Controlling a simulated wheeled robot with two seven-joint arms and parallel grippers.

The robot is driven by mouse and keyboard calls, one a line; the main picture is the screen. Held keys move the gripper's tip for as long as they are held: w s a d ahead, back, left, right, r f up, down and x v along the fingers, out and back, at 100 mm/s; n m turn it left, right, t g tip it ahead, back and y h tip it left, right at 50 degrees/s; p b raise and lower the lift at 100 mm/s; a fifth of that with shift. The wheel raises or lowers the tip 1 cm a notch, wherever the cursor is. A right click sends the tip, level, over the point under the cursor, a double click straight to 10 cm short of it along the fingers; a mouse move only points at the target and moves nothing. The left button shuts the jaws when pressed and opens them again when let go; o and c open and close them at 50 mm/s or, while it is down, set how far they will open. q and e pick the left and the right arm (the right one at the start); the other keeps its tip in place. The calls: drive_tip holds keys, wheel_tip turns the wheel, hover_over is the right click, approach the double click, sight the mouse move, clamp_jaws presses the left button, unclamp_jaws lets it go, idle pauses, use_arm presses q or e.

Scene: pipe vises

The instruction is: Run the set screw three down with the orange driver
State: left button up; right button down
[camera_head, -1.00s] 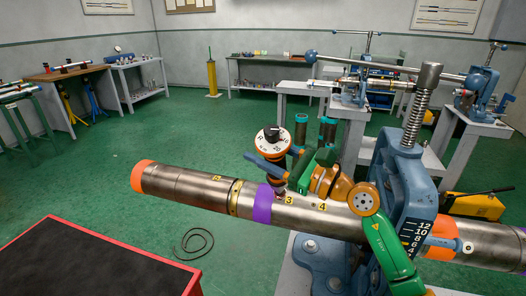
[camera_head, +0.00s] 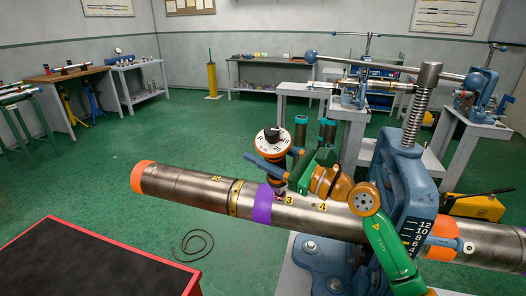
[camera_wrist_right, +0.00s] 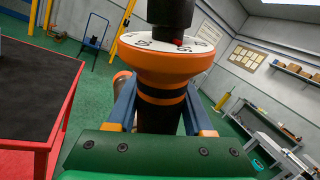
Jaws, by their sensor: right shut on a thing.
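The orange driver (camera_head: 273,147) stands nearly upright, with a white dial marked in numbers and a black knob on top. My right gripper (camera_head: 272,166) is shut around its dark shaft below the orange collar. In the right wrist view the orange driver (camera_wrist_right: 168,65) sits between the blue fingers of my right gripper (camera_wrist_right: 160,108). The driver's lower end is above the pipe (camera_head: 200,187), beside the yellow label 3 (camera_head: 289,200) and the purple band (camera_head: 262,204). Set screw three itself is hidden, so I cannot tell whether the tip touches it. My left gripper is out of view.
A blue vise (camera_head: 398,175) with a tall screw clamps the pipe on the right. The yellow label 4 (camera_head: 323,206) is right of label 3. A red-edged black table (camera_head: 95,262) is at lower left. Open green floor lies behind the pipe.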

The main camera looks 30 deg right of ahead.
sight(259, 135)
idle(0.8)
drive_tip(key=shift+r+p, duration=0.8)
drive_tip(key=shift+p, duration=0.1)
drive_tip(key=r+p, duration=0.1)
drive_tip(key=s+a+r+p, duration=0.1)
drive_tip(key=r+p, duration=0.1)
drive_tip(key=shift+a, duration=0.15)
